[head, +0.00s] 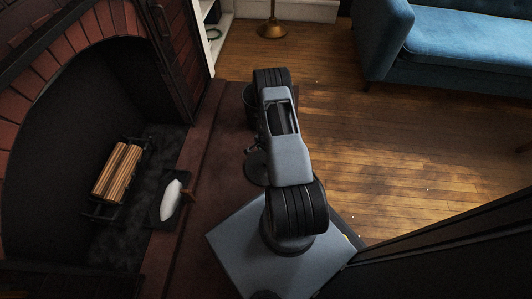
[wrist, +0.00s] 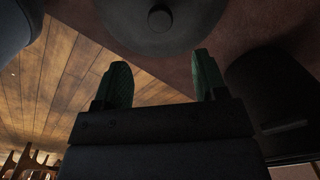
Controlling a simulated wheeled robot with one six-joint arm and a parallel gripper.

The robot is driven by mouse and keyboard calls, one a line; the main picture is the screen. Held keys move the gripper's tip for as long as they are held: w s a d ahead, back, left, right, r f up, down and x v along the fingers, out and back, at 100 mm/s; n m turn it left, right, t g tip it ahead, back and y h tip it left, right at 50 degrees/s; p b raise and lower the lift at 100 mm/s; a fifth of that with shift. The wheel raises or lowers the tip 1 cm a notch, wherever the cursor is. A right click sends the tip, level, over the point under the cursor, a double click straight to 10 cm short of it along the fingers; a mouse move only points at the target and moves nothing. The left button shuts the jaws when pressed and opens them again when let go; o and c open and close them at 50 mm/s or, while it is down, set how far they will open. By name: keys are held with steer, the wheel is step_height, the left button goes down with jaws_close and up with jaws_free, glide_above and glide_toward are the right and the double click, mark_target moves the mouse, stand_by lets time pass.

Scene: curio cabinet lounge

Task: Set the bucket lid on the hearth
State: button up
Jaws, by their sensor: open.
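The bucket lid, a dark grey disc with a round knob, shows at the top of the wrist view (wrist: 185,38). In the head view the lid (head: 256,172) appears to lie flat on the reddish-brown hearth (head: 215,150), near its right edge and partly hidden by my arm. My gripper (wrist: 160,72) is open, with its two green-padded fingers apart and nothing between them. In the head view my gripper (head: 252,148) is small and dark beside the lid, and I cannot tell whether it touches it. A dark bucket (head: 248,108) stands farther back, partly behind my arm.
The fireplace holds a grate with logs (head: 118,172). A white object (head: 171,200) lies on a dark flat piece at the hearth's inner edge. A blue sofa (head: 450,55) and a brass lamp base (head: 272,29) stand beyond. The wooden floor (head: 400,150) is open.

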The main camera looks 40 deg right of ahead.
steer(key=w+a+r+n+t, duration=0.1)
steer(key=w+a+r+n, duration=0.2)
steer(key=r, duration=1)
steer(key=w+a+r+n, duration=0.1)
steer(key=a+r+n, duration=0.3)
steer(key=r, duration=1)
steer(key=s+a+r+n, duration=0.4)
steer(key=s+a+r, duration=0.2)
steer(key=s+r, duration=0.2)
steer(key=s+a+r+n+t, duration=0.1)
steer(key=s+a+r+n, duration=0.4)
steer(key=r, duration=0.6)
steer(key=s+a, duration=0.2)
steer(key=s, duration=0.1)
steer(key=shift+s+a+r+t, duration=0.15)
steer(key=shift+a+r+t, duration=0.05)
steer(key=shift+r+t, duration=0.1)
steer(key=shift+r+p, duration=0.1)
steer(key=shift+p, duration=0.25)
